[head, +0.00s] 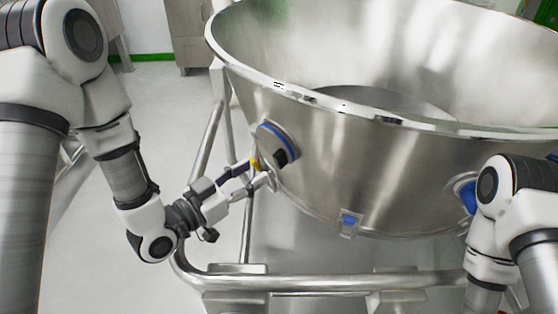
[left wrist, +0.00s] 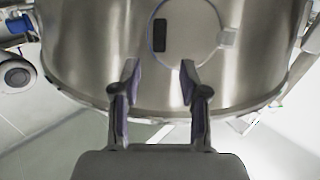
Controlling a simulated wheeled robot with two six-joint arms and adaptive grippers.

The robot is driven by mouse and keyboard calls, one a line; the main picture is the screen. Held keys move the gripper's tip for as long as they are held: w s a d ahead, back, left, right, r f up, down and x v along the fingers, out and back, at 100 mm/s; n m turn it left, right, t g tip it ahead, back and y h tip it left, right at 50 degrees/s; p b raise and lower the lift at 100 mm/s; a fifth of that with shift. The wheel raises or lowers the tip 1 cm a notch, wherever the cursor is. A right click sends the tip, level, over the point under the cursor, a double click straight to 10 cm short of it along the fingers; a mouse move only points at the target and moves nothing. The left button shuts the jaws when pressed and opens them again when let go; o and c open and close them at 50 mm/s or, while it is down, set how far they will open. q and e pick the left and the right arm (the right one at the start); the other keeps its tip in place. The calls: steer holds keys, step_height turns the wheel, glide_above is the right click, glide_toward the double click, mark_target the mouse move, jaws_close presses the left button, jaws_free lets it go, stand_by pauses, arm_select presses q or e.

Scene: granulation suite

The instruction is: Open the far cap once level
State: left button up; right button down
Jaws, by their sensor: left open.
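A round steel cap with a blue ring and a black handle (head: 278,145) sits on the left side of the large steel bowl (head: 350,150). The same cap fills the upper middle of the left wrist view (left wrist: 195,30), lying flat against the wall with its black handle upright. A second blue-ringed cap (head: 468,195) is at the right, partly hidden by my right arm. My left gripper (head: 262,171) is open and empty, just below the left cap. In the left wrist view its fingers (left wrist: 158,78) are spread below the cap, with nothing between them. My right gripper is out of view.
A small blue fitting (head: 349,222) is on the bowl's lower front. A steel tube frame (head: 300,283) runs beneath the bowl. Cabinets (head: 187,35) stand at the back left. Open floor (head: 165,90) lies to the left.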

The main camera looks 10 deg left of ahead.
mark_target(274, 158)
arm_select(q)
steer(key=x, duration=0.7)
steer(key=shift+r, duration=0.1)
jaws_close()
